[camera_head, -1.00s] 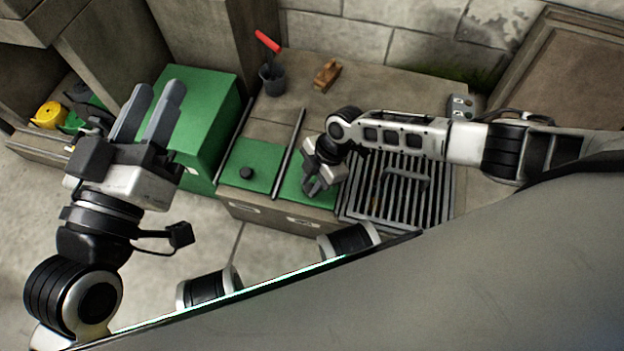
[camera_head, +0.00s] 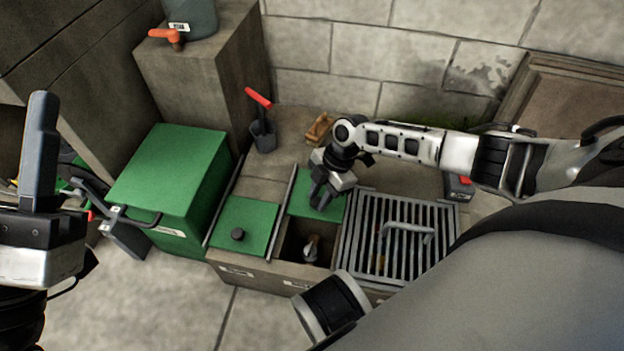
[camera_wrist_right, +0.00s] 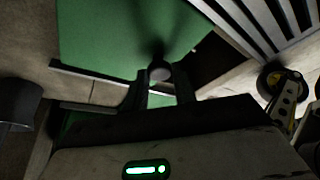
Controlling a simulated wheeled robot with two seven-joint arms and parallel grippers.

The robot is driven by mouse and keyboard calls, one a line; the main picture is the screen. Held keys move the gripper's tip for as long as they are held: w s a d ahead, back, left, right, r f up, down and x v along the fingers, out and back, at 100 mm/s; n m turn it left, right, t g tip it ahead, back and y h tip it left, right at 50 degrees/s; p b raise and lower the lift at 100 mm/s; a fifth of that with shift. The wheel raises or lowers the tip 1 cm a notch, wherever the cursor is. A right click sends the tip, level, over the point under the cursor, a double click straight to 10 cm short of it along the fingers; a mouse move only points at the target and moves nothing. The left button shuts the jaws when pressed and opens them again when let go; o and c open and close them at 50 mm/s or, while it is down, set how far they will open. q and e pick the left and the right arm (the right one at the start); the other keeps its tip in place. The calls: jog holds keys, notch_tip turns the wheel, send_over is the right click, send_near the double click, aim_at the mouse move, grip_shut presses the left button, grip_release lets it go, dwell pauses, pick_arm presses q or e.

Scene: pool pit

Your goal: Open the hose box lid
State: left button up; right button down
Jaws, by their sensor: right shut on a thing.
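A green sliding lid (camera_head: 300,199) on the low stone bench is pushed back towards the wall. In front of it is an open compartment (camera_head: 291,245) with a small metal-looking object (camera_head: 312,250) inside. My right gripper (camera_head: 322,199) is shut on the lid's round knob; the right wrist view shows the knob (camera_wrist_right: 160,72) between its fingers and the green lid (camera_wrist_right: 105,35) beyond. A large green box (camera_head: 170,170) with a closed top stands left of the bench. Labels are too small to read, so I cannot tell which is the hose box. My left gripper (camera_head: 40,150) shows only one finger clearly.
A second green lid (camera_head: 246,224) with a black knob is closed beside the opening. A metal grate (camera_head: 400,240) with a handle lies to the right. A dark pot (camera_head: 263,138) with a red-handled tool and a wooden block (camera_head: 319,129) stand behind. The floor in front is clear.

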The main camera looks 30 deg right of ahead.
jog(key=c, duration=1.1)
grip_release()
jog(key=shift+c, duration=0.2)
jog(key=shift+d+r, duration=0.1)
jog(key=shift+r, duration=0.15)
pick_arm(q)
notch_tip(320, 180, down, 11)
jog(key=s+n+g+y+p, duration=0.1)
jog(key=n+g+y+p, duration=0.4)
jog(key=n, duration=0.4)
jog(key=shift+d+r+n+y+p, duration=0.2)
jog(key=shift+d+n+y+p, duration=0.2)
jog(key=shift+y+p, duration=0.55)
pick_arm(e)
jog(key=v, duration=1.5)
jog(key=shift+r, duration=0.2)
pick_arm(q)
jog(key=shift+r, duration=0.1)
pick_arm(e)
jog(key=shift+r, duration=0.1)
